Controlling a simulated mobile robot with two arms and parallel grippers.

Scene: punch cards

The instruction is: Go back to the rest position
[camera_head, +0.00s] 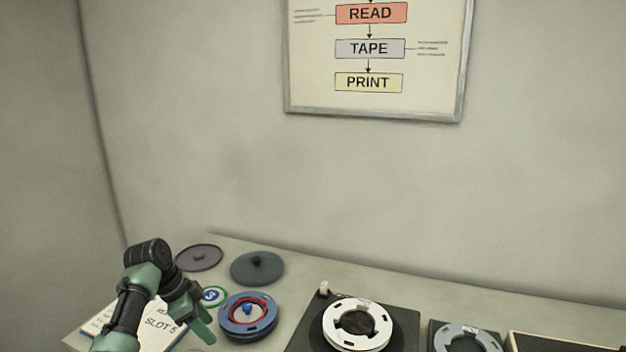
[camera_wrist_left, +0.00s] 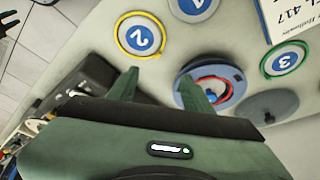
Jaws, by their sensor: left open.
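My left arm comes in from the lower left in the head view. The blue reel (camera_wrist_left: 222,82), with a red ring inside, lies on the table beyond the right finger; I cannot tell the height gap.
Two dark lids (camera_head: 199,257) (camera_head: 257,268) lie at the back left. A white reel (camera_head: 357,325) and a grey reel (camera_head: 466,340) sit on dark units, with an open box (camera_head: 560,343) at right. Numbered discs, 2 (camera_wrist_left: 141,37) and 3 (camera_wrist_left: 284,61), lie on the table.

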